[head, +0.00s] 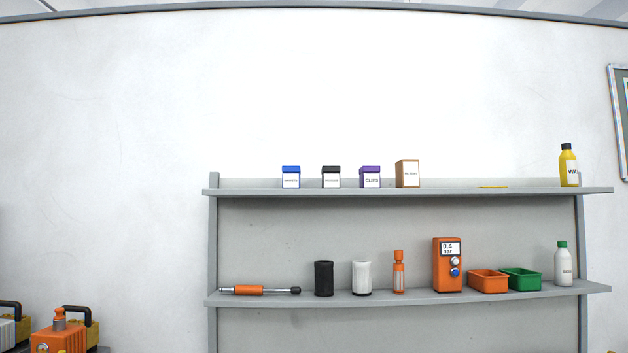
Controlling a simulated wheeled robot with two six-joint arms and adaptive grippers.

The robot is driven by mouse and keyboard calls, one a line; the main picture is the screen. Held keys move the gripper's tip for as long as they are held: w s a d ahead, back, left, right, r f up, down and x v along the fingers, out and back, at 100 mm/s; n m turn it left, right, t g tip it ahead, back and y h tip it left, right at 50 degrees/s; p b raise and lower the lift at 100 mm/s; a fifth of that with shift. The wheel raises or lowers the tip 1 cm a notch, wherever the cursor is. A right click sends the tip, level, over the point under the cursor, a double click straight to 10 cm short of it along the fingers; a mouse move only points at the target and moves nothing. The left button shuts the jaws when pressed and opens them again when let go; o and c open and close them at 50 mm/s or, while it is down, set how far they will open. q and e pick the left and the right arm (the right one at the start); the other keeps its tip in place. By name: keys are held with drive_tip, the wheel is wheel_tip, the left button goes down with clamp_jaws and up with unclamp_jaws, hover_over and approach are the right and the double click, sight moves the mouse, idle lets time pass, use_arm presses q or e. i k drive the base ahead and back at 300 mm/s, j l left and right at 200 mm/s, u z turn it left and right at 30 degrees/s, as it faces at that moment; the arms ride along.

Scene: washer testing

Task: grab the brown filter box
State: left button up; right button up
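The brown filter box (407,173) stands upright on the top shelf of a grey shelf unit in the head view, with a white label on its front. It is the rightmost in a row of small boxes. A purple-topped box (370,177) labelled "CLIPS" stands to its left with a gap between them. Neither of my grippers is in view.
The top shelf (450,191) also holds a black-topped box (331,177), a blue-topped box (291,177) and a yellow bottle (568,165). The lower shelf holds an orange gauge (447,265), bins, cylinders and a tool. Orange equipment (62,335) stands lower left.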

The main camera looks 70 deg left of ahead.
sight(407, 171)
drive_tip(key=u, duration=1.7)
drive_tip(key=i+l, duration=0.1)
drive_tip(key=l, duration=1.3)
drive_tip(key=i+l+u, duration=0.15)
drive_tip(key=l, duration=1.2)
